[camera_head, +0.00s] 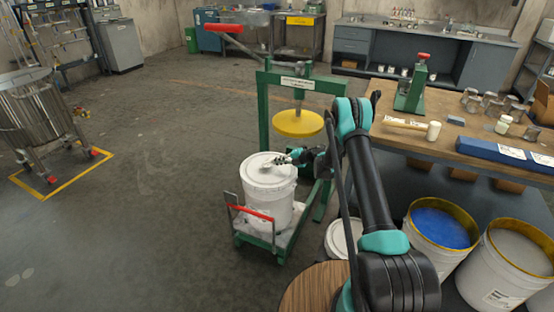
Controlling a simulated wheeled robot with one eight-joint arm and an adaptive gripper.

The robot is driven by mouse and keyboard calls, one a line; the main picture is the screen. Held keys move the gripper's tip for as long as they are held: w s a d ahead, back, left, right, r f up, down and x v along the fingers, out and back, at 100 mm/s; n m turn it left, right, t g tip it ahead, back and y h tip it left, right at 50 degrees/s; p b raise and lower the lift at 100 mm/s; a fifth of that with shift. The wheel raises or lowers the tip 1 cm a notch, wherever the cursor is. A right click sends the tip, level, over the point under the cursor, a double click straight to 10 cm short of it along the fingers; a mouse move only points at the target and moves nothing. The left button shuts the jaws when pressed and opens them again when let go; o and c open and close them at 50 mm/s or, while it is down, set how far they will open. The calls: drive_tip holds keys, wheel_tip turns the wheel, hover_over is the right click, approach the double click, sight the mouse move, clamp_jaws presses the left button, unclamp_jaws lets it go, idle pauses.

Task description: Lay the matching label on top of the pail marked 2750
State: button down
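A white lidded pail (266,203) stands upright on a small green trolley. Any number on it is too small to read. My gripper (272,162) is at the right part of the pail's lid, just above or touching it. I cannot tell whether its fingers are open or shut, or whether a label is between them. White labels (511,152) lie on a blue board (482,151) on the wooden bench at the right. Their print is not legible.
The green trolley (262,240) has a red handle. A green press (265,110) with a yellow disc (297,123) stands behind the pail. Open pails with blue (440,229) and grey paint (520,250) stand at the lower right. A mallet (412,126) and tins (487,100) are on the bench (455,135).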

drive_tip(key=shift+f, duration=0.55)
drive_tip(key=c, duration=1.6)
unclamp_jaws()
drive_tip(key=shift+c, duration=0.2)
drive_tip(key=shift+d, duration=0.15)
drive_tip(key=shift+s+d, duration=0.25)
drive_tip(key=shift+d, duration=0.5)
drive_tip(key=shift+s+d, duration=0.2)
drive_tip(key=shift+d, duration=0.55)
drive_tip(key=shift+s+d, duration=0.25)
drive_tip(key=shift+d, duration=0.5)
wheel_tip(320, 180, up, 7)
